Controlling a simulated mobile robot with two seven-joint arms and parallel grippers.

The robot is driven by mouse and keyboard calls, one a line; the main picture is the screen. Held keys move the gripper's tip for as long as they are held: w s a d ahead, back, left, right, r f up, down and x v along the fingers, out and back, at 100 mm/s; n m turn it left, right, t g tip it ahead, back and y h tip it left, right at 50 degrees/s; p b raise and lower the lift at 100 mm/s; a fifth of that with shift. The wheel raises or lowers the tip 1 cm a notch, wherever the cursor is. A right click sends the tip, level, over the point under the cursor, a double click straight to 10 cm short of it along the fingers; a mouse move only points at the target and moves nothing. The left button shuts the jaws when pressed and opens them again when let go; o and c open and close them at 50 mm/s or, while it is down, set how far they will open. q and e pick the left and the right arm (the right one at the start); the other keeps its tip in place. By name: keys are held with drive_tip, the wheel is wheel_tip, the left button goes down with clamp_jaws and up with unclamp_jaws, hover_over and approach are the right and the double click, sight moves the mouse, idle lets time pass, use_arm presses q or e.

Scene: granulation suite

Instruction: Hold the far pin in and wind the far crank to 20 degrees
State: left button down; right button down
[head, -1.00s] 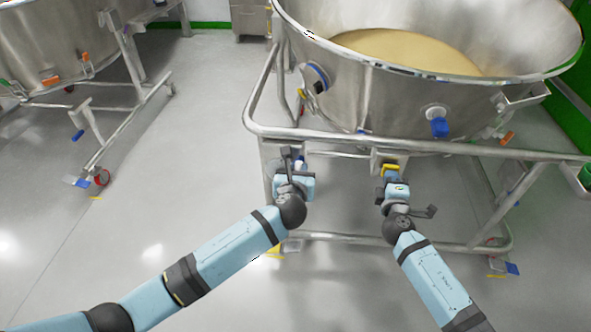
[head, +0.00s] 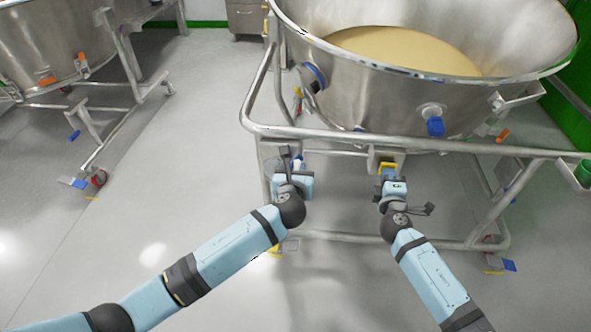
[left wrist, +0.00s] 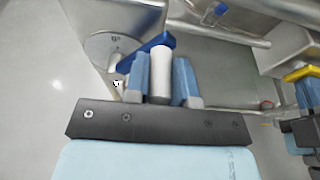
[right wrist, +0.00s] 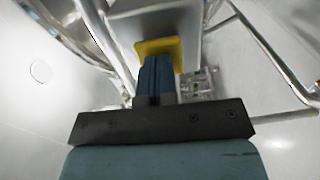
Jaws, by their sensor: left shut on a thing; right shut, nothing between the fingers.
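The crank has a blue arm (left wrist: 146,52) and a white cylindrical knob (left wrist: 160,72), with a round grey marked dial (left wrist: 104,46) behind it in the left wrist view. I cannot read the dial's angle. My left gripper (head: 297,166) is shut around the knob, one finger on each side. The yellow pin part (head: 388,166) is on the frame to the right of the crank. It also shows in the right wrist view (right wrist: 150,47). My right gripper (head: 389,175) is shut and empty, its fingertips at the yellow part's face. Whether they press it is hidden.
A large steel bowl (head: 345,85) of tan powder stands above, on a tubular frame whose front rail (head: 440,146) crosses over both grippers. A second vessel (head: 55,40) on a wheeled frame stands at the left. The floor between them is clear.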

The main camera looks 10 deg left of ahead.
use_arm(q)
drive_tip(key=shift+d+f, duration=0.55)
drive_tip(key=shift+d, duration=0.15)
idle(1.0)
use_arm(e)
drive_tip(key=s, duration=0.8)
idle(0.6)
use_arm(q)
drive_tip(key=c, duration=0.8)
unclamp_jaws()
drive_tip(key=shift+o, duration=0.2)
drive_tip(key=shift+s, duration=0.1)
